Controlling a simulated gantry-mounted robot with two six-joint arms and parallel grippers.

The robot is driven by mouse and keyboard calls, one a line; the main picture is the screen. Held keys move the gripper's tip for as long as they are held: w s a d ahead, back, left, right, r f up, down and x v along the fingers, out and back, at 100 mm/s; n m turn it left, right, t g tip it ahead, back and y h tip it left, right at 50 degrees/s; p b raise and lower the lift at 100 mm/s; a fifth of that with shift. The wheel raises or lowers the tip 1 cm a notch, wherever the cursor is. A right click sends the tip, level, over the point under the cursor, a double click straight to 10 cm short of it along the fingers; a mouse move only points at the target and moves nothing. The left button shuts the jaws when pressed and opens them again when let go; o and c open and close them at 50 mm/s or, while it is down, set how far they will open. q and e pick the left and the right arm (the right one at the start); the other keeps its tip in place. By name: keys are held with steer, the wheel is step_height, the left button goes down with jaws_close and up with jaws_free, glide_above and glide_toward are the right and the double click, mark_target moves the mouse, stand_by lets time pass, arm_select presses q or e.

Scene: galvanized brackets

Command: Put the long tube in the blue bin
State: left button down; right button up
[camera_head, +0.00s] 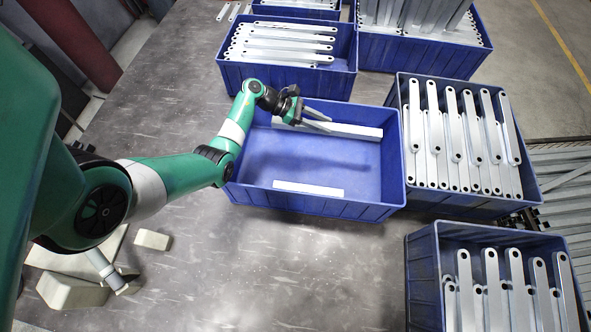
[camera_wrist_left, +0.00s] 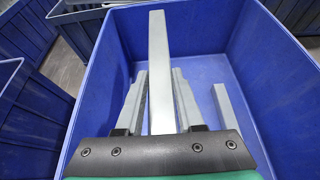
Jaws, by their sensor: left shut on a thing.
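The long tube (camera_head: 352,131) is a pale grey square bar. My left gripper (camera_head: 318,121) is shut on it, with a finger on each side. The tube lies level across the far part of the middle blue bin (camera_head: 312,205), and a shadow on the bin floor suggests it is held above it. In the left wrist view the tube (camera_wrist_left: 158,70) runs away from my left gripper (camera_wrist_left: 160,105) toward the far wall of the blue bin (camera_wrist_left: 105,75). A short pale bar (camera_head: 308,188) lies on the bin floor by the near wall. My right gripper is not in view.
Blue bins of galvanized brackets stand behind (camera_head: 335,77) and to the right (camera_head: 450,203), with another at the lower right (camera_head: 420,262). The grey surface in front of the middle bin is clear.

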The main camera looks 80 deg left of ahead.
arm_select(q)
steer(key=shift+s+a, duration=0.2)
steer(key=shift+a, duration=0.05)
step_height(320, 180, down, 10)
steer(key=b, duration=0.4)
steer(key=shift+w+d+f+b, duration=0.1)
steer(key=shift+f+b, duration=0.05)
steer(key=shift+b, duration=0.25)
steer(key=shift+f+b, duration=0.55)
steer(key=shift+b, duration=0.1)
steer(key=c, duration=0.5)
jaws_free()
